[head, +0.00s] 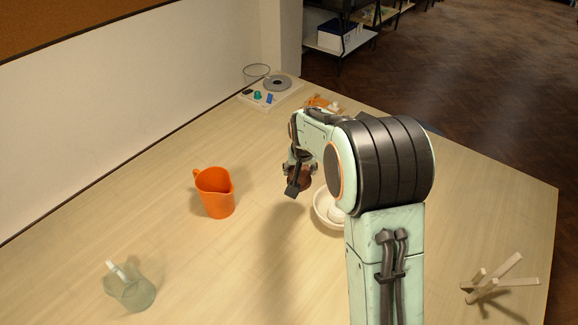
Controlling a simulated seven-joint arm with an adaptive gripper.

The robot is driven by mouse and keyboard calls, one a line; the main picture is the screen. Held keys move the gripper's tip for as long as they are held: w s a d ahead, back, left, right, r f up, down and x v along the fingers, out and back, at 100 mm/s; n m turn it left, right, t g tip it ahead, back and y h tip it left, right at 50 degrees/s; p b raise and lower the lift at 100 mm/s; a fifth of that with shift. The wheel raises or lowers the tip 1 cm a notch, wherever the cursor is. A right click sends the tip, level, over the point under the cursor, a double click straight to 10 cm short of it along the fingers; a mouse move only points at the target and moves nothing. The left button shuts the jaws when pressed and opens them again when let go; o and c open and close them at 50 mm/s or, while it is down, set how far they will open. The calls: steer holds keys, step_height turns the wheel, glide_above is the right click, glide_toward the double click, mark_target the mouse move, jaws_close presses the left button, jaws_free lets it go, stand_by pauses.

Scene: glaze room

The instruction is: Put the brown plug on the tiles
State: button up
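My gripper (298,180) hangs over the middle of the table, pointing down. A round brown thing, which looks like the brown plug (302,179), sits between its fingers, and they appear shut on it. My arm and fingers hide part of it. It appears to be above the table, left of the white bowl. At the far end, a small flat orange-brown patch (316,101) with a pale piece by it may be the tiles; it is too small to be sure.
A pale board (250,100) with a grey ring and small coloured pieces lies beyond. An orange jug (215,193) stands left of my gripper. A white bowl (322,210) is partly behind my arm. A glass (130,290) stands front left, a wooden rack (500,284) front right.

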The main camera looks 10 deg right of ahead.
steer(key=shift+s+r, duration=0.25)
steer(key=shift+s, duration=0.3)
steer(key=shift+n, duration=0.3)
steer(key=s+a+r+n+g+y, duration=0.15)
steer(key=s+a+n+y, duration=0.25)
steer(key=s+a+n, duration=1.05)
steer(key=s+a+r+n+g, duration=0.15)
steer(key=s+a, duration=0.25)
steer(key=s, duration=0.4)
steer(key=s+a+r+n+g+y, duration=0.1)
steer(key=s+a+r, duration=0.1)
steer(key=s+a, duration=0.45)
steer(key=s+a+r+n+g, duration=0.1)
steer(key=s+a, duration=0.2)
steer(key=s, duration=0.6)
steer(key=shift+w+a+f, duration=0.4)
steer(key=shift+a+f, duration=1.75)
steer(key=shift+a, duration=0.05)
steer(key=shift+w+a+f, duration=0.45)
steer(key=shift+a+f, duration=1.75)
steer(key=shift+a, duration=0.05)
steer(key=shift+w+a+f, duration=0.4)
steer(key=shift+a+f, duration=1.75)
steer(key=shift+a, duration=0.05)
